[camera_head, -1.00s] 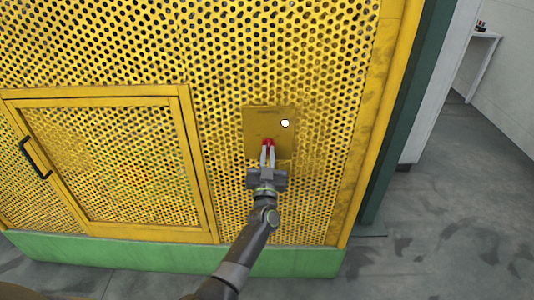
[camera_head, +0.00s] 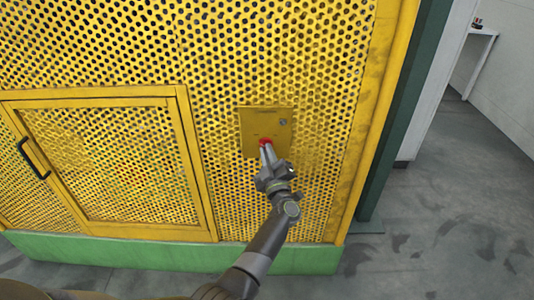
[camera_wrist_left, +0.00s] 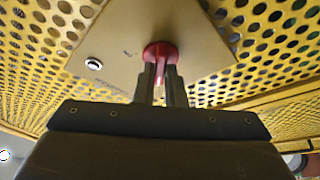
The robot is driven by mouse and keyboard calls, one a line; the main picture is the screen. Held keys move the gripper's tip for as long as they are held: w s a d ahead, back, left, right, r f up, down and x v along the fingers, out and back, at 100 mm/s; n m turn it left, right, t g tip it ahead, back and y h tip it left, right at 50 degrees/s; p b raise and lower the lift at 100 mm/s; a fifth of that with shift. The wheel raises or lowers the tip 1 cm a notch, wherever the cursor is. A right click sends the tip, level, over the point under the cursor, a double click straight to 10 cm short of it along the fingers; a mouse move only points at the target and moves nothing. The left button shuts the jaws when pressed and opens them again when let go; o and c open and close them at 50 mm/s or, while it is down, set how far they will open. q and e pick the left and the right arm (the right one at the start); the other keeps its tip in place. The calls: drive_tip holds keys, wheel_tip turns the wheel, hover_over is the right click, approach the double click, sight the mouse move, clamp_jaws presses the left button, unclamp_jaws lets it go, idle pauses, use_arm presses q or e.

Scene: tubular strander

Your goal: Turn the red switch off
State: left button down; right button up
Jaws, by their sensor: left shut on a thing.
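The red switch (camera_head: 264,141) is a round red knob on a yellow plate (camera_head: 250,125) on the perforated yellow panel. My left gripper (camera_head: 267,151) is shut on its handle from below. In the left wrist view the red switch (camera_wrist_left: 160,49) shows a round base, with its narrow handle between the two fingers of the left gripper (camera_wrist_left: 161,78). The plate looks tilted against the gripper there. A small round lamp (camera_head: 283,122) on the plate is dull grey in the head view. My right gripper is not in view.
A framed mesh door (camera_head: 110,165) with a black handle (camera_head: 33,158) is left of the plate. A green base strip (camera_head: 130,250) runs below the panel. Open grey floor (camera_head: 450,200) lies to the right, with a white table (camera_head: 480,40) farther back.

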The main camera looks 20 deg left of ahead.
use_arm(q)
drive_tip(key=shift+n+g, duration=0.4)
drive_tip(key=shift+n, duration=0.2)
drive_tip(key=c, duration=1.5)
unclamp_jaws()
